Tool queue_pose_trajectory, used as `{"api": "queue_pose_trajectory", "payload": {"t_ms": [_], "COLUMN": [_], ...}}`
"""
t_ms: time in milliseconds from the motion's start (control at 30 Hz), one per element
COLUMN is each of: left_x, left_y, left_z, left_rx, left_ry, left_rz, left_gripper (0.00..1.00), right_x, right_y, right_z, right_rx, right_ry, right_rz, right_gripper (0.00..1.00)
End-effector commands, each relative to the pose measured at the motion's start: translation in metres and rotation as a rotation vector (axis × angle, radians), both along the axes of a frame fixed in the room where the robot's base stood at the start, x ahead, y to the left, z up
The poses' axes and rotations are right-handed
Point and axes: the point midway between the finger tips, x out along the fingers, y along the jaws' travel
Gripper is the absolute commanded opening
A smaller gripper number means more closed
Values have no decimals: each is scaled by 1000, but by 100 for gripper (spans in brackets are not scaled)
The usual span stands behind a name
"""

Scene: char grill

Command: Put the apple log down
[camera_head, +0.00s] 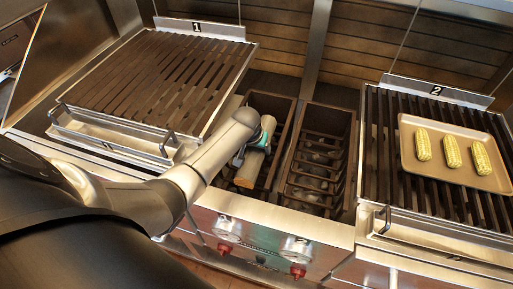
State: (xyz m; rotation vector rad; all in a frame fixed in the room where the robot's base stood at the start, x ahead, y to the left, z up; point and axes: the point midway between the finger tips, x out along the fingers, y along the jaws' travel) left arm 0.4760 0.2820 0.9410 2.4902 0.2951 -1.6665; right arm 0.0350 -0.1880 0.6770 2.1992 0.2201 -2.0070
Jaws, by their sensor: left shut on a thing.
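The apple log (250,168) is a short tan piece of wood. It is in the left of the two dark compartments between the grills, near its front end. My left gripper (258,148) is at the log's far part, shut on it. My own arm, coming in from the left, covers part of the gripper, so the fingertips are only partly seen. I cannot tell whether the log touches the compartment's floor. My right gripper is not in view.
Left grill 1 (160,75) is bare. Grill 2 (385,150) bears a tray (482,182) with three corn cobs (452,149). The right compartment (322,150) has dark bars across it. Red knobs (297,271) are on the front panel.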

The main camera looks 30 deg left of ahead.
Motion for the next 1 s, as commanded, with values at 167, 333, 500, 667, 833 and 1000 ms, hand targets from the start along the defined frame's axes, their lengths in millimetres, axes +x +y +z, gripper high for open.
{"api": "queue_pose_trajectory", "payload": {"t_ms": [167, 333, 500, 667, 833, 1000], "left_x": [2, 1, 1, 1, 1, -4], "left_y": [0, 0, 0, 0, 0, -1], "left_z": [3, -3, -2, -2, 2, 15], "left_rx": [1, 0, 0, 0, 0, 0], "left_ry": [-6, -2, -2, -2, -2, -3], "left_rz": [0, 0, 0, 0, 0, 0], "left_gripper": [0, 78, 97, 100, 100, 100], "right_x": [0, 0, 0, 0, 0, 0], "right_y": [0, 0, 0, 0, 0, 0], "right_z": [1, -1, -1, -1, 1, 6], "right_rx": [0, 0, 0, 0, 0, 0], "right_ry": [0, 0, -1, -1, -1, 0], "right_rz": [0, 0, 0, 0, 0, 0], "right_gripper": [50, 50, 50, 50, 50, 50]}}
